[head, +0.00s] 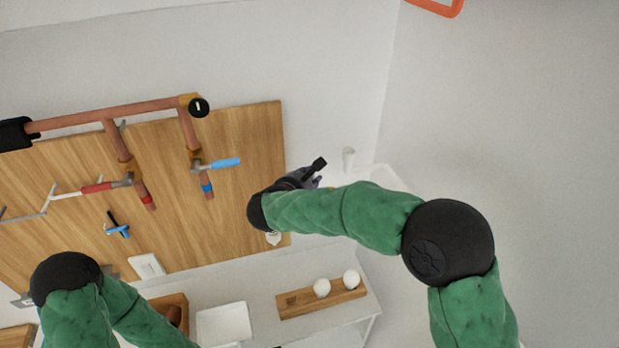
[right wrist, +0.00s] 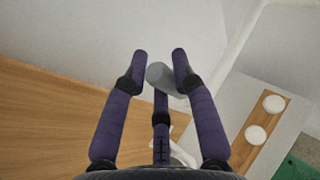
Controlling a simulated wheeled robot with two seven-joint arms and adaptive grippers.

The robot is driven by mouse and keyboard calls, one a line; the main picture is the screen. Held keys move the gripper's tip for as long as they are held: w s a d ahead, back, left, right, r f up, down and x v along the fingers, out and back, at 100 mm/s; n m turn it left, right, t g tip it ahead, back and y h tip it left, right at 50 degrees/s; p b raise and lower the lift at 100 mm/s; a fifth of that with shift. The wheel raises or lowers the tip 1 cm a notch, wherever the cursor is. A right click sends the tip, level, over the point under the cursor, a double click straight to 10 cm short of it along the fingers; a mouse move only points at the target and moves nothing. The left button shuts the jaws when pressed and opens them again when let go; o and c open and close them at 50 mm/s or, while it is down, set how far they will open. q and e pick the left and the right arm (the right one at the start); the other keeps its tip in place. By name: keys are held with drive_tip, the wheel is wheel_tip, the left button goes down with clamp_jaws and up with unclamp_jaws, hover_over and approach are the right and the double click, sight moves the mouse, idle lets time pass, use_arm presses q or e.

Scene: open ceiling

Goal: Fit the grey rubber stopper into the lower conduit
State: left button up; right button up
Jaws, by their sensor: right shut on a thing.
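The grey rubber stopper (right wrist: 164,77) shows in the right wrist view as a smooth grey cylinder between the fingertips of my right gripper (right wrist: 160,72), which is shut on it. In the head view my right gripper (head: 309,174) is just right of the wooden board, partly hidden behind my own wrist, and I cannot make out the stopper there. A short pale conduit end (head: 348,158) stands to its right. Another small white fitting (head: 273,239) shows below my wrist. I cannot tell which is the lower conduit. My left gripper is out of view.
Below, a white counter holds a white tray (head: 223,322) and a wooden block (head: 292,302) with two white balls. White wall lies right of my gripper.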

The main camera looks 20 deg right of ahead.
drive_tip(key=shift+f+b, duration=1)
drive_tip(key=shift+f, duration=0.2)
idle(0.4)
drive_tip(key=o, duration=0.9)
drive_tip(key=shift+o, duration=0.2)
drive_tip(key=shift+f, duration=0.2)
drive_tip(key=shift+s+a+f, duration=0.15)
drive_tip(key=shift+f, duration=0.05)
drive_tip(key=shift+s+a+r, duration=0.2)
drive_tip(key=shift+a, duration=0.15)
drive_tip(key=r+v, duration=0.1)
drive_tip(key=v, duration=1)
drive_tip(key=shift+d, duration=0.2)
drive_tip(key=shift+w, duration=0.1)
